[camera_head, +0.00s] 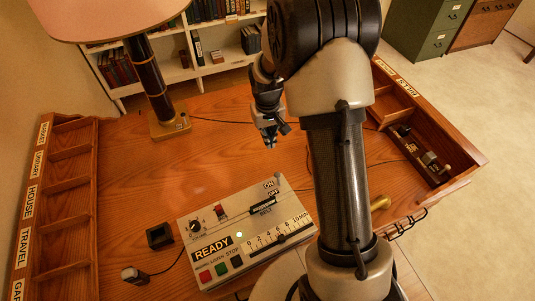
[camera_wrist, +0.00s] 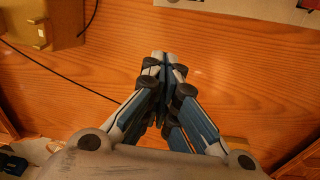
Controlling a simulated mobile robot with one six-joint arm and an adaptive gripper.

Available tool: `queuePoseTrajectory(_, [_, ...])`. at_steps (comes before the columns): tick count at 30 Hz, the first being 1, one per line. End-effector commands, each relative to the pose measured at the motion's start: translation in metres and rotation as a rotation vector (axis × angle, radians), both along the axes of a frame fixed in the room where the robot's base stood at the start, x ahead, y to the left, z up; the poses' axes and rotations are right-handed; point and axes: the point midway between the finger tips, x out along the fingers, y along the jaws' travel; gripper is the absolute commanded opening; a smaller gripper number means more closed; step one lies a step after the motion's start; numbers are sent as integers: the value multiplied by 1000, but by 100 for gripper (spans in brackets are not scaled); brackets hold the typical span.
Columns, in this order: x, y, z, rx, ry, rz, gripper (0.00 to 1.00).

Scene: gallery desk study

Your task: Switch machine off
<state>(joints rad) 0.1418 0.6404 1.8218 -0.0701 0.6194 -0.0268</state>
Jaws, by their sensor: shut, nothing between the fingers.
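The machine (camera_head: 222,262) is a cream control box on the wooden desk, low centre in the head view.
A lamp (camera_head: 168,123) stands at the back left of the desk. Labelled wooden trays line the left (camera_head: 62,215) and right sides. A small black box (camera_head: 159,236) and a cylinder on a cord (camera_head: 134,276) lie left of the machine. The desk's middle is clear.

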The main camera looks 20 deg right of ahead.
Motion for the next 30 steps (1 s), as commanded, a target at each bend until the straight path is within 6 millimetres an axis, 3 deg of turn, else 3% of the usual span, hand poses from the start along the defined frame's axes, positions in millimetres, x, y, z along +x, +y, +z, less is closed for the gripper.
queuePoseTrajectory(7, [0,0,-1,0,0,0,0])
queuePoseTrajectory(11, [0,0,-12,0,3,0,0])
queuePoseTrajectory(25, [4,-5,-106,0,3,0,0])
queuePoseTrajectory(30, [-21,-3,-92,0,-1,0,0])
